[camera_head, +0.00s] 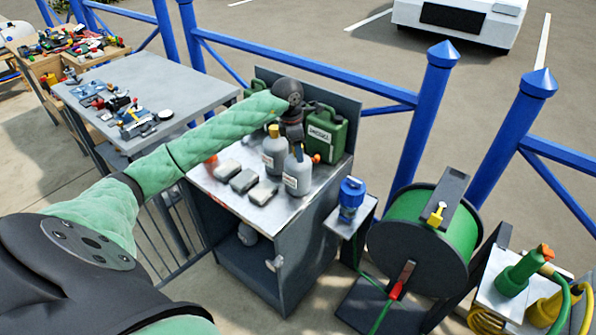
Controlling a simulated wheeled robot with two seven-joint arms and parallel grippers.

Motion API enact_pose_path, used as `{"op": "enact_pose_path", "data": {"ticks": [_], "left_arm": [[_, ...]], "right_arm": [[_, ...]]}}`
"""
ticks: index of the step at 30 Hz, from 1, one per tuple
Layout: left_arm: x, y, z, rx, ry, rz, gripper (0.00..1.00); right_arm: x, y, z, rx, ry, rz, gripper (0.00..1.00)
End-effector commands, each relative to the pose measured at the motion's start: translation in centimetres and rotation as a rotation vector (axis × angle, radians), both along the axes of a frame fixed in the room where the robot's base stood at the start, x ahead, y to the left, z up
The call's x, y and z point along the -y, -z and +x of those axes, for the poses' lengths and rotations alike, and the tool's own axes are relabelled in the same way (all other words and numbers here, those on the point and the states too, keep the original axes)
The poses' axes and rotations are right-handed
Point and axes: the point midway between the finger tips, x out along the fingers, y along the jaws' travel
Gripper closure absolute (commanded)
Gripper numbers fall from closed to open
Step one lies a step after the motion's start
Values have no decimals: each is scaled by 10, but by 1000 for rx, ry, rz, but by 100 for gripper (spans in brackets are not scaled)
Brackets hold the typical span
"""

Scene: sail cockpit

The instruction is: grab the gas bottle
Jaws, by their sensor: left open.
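My left arm, in a green sleeve, reaches over a grey metal cabinet in the head view. Its dark left gripper (292,132) points down at the back of the cabinet top and is open; its fingertips are partly hidden. A grey bottle with a yellowish cap (274,150) and a grey bottle with a blue cap (297,172) stand upright just in front of it. A blue canister (351,196) stands on a small side shelf to the right. I cannot tell for sure which of these is the gas bottle. My right gripper is not in view.
A green jerrycan (326,134) stands right of the gripper, close to it. Several grey blocks (243,181) lie on the cabinet top (268,217). A green hose reel (424,232) stands at right. A tool table (190,92) is at left, with a blue railing (424,110) behind.

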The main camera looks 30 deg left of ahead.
Motion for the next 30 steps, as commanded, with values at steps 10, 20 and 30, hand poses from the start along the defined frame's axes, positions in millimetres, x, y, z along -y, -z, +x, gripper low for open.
{"op": "enact_pose_path", "data": {"ticks": [10,20,30], "left_arm": [[0,3,0,1,0,1,49],[0,2,0,1,0,1,100],[0,2,0,1,0,1,100]], "right_arm": [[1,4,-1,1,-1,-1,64],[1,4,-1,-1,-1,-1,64],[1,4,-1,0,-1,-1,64]]}}
